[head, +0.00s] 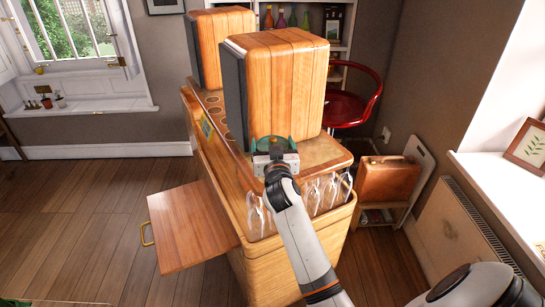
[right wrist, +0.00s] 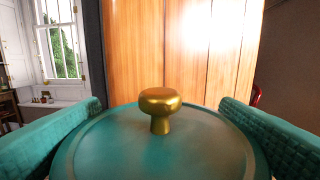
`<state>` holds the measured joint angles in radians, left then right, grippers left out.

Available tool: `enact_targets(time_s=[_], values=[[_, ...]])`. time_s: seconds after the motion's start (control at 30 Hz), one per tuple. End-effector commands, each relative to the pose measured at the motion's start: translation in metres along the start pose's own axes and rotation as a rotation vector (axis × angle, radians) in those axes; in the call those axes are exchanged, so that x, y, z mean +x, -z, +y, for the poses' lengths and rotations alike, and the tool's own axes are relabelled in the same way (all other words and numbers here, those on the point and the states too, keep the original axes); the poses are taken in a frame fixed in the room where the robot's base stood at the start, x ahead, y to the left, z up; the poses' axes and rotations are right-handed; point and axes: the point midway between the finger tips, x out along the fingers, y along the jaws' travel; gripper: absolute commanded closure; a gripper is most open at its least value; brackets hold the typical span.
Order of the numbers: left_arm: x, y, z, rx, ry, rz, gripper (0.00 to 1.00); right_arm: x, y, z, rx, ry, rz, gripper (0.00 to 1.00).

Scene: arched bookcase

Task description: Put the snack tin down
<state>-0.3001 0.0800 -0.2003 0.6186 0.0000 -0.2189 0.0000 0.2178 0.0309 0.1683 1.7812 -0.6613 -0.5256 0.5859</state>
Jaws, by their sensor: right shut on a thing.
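The snack tin has a round teal lid (right wrist: 105,150) with a gold knob (right wrist: 160,103), seen close up in the right wrist view. My right gripper (head: 273,146) is shut on it, with teal textured fingers on both sides of the lid. In the head view the gripper reaches over the near end of the wooden cabinet top (head: 322,152), in front of the nearer wooden speaker-like box (head: 285,85). The tin is mostly hidden there by my gripper. I cannot tell whether its base touches the top. My left gripper is not in view.
A second wooden box (head: 222,40) stands farther back on the cabinet. Stemmed glasses (head: 325,195) hang below the cabinet's near end. A wooden flap with a brass handle (head: 190,225) juts out left. A red stool (head: 355,100) and a brown case (head: 388,178) stand right.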

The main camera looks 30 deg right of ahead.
Motion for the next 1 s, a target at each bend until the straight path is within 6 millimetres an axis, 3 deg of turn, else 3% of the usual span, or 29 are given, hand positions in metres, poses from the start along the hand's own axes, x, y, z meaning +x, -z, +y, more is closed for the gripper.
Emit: enact_targets(time_s=[0.33,0.73,0.77,0.83,1.0], values=[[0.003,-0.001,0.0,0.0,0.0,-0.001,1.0,0.0,0.042,0.0,0.001,0.001,0.001,0.37],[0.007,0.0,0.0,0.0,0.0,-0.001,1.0,0.0,0.048,0.0,0.002,0.0,-0.002,0.37],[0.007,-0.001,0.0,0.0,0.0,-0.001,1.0,0.0,0.048,0.0,0.002,0.0,-0.002,0.13],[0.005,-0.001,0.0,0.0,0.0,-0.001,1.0,0.0,0.047,0.0,0.001,0.0,-0.002,0.01],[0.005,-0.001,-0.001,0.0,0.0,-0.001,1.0,0.0,0.047,0.0,0.001,0.0,-0.001,0.0]])
